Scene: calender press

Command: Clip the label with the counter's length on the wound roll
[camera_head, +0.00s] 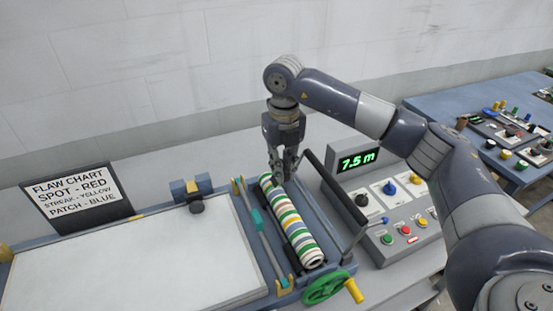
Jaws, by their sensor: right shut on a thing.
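The wound roll (291,226) lies in the machine as a long roll with green, white, yellow, red and blue stripes. My right gripper (283,178) points down at the roll's far end, with its fingertips at or very near it. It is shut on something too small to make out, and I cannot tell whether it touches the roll. The counter (358,161) is a dark display that reads 7.5 m in green. No label with a length can be made out. My left gripper is not in view.
A green handwheel (326,288) with a yellow handle is at the roll's near end. A dark bar (338,188) slants up right of the roll. The control panel (402,217) has knobs and buttons. The flaw chart (77,193) stands left. A blue table (463,97) holds several small items.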

